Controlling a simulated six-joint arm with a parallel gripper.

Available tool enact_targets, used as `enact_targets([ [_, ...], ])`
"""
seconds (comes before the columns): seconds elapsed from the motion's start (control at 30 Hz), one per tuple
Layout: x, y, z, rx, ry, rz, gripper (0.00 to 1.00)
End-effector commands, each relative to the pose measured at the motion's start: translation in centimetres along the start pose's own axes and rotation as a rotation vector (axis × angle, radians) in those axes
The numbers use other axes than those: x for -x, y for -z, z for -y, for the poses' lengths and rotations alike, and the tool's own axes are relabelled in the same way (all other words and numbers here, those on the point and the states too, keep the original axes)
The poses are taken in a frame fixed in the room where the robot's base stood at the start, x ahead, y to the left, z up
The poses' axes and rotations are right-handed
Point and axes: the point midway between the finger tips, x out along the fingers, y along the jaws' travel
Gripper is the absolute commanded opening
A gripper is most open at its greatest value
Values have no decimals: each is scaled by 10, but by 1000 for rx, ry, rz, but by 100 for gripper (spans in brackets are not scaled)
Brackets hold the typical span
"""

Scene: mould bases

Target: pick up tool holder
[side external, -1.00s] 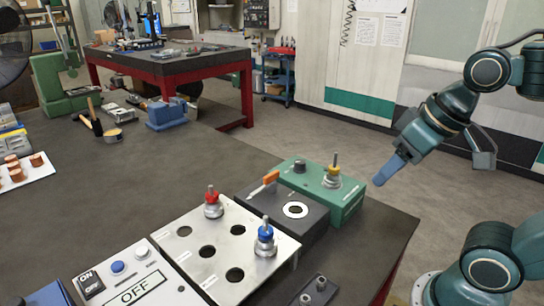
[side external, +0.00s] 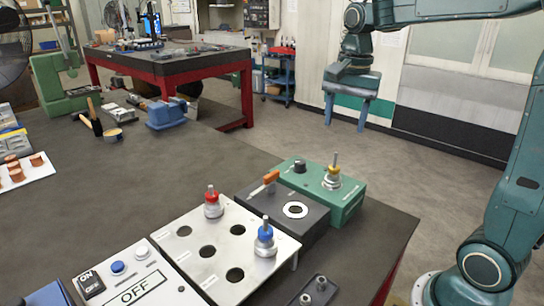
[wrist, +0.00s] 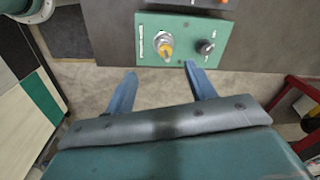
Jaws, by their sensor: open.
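Three tool holders show in the side external view. The yellow-ringed one (side external: 332,172) stands upright on a green box (side external: 349,202). The red-ringed one (side external: 212,203) and the blue-ringed one (side external: 265,239) stand upright in a silver plate with holes (side external: 208,261). My gripper (side external: 348,122) is open and empty, pointing down, high up and beyond the green box. In the wrist view my open fingers (wrist: 158,88) are spread below the green box (wrist: 182,22), and the yellow-ringed holder (wrist: 164,46) shows beyond and between them.
A dark box with a white ring (side external: 295,210) and an orange-handled tool (side external: 265,183) sit between the silver plate and green box. A control panel (side external: 130,278) is at the front left. The bench's middle (side external: 130,185) is clear.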

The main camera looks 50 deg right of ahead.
Motion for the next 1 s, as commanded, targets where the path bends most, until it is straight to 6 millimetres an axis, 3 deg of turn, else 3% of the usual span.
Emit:
enact_targets([
  [0.23,-11,26,13,-179,-53,28,55],
  [0.63,-18,28,14,-206,-61,31,55],
  [1.0,-65,26,11,-204,-64,33,55],
])
